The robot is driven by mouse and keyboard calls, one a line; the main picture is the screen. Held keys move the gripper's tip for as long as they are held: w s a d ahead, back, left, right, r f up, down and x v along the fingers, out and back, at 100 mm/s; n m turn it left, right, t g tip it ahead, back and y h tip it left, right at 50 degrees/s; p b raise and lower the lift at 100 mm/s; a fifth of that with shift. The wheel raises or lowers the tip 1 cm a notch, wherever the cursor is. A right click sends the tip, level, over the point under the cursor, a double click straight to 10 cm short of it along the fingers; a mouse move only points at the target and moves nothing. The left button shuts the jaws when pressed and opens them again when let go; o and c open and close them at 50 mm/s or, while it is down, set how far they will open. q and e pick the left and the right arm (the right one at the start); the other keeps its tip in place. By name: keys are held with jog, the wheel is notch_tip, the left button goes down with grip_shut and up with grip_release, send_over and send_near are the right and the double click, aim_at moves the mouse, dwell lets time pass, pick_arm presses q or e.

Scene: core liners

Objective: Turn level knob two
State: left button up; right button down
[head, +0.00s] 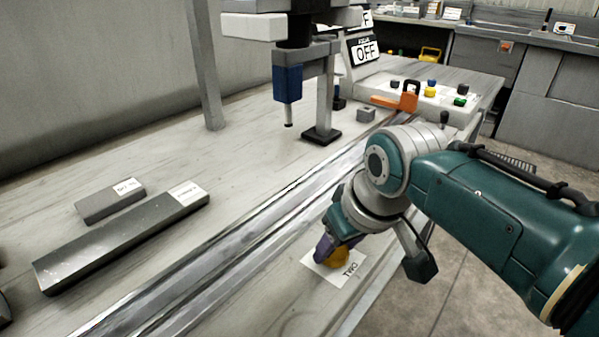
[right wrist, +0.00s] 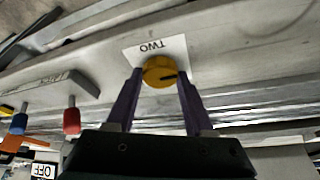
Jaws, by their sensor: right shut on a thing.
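The level knob two is a round yellow knob (head: 327,257) on a white card marked TWO (head: 345,272), near the front edge of the bench. In the right wrist view the knob (right wrist: 159,71) shows a dark line on its face, between the two purple fingers. My right gripper (head: 338,244) is over the knob, its fingers (right wrist: 157,78) shut on the knob's sides. The gripper hides part of the knob in the head view. My left gripper is not in view.
Metal rails (head: 235,245) run along the bench behind the knob. A dark grey bar (head: 120,240) and a smaller block (head: 108,203) lie at left. A blue tool head (head: 287,84) hangs above the bench. An orange clamp (head: 398,100) and a panel with coloured buttons (head: 440,98) are farther back.

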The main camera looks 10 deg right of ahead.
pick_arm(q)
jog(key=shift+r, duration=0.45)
pick_arm(e)
jog(key=shift+m+h, duration=0.3)
jog(key=shift+m, duration=0.4)
jog(key=shift+c, duration=1.4)
grip_release()
pick_arm(q)
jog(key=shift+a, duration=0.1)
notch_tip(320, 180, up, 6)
jog(key=p, duration=0.6)
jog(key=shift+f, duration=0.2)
pick_arm(e)
jog(key=v, duration=1)
jog(key=shift+s, duration=0.1)
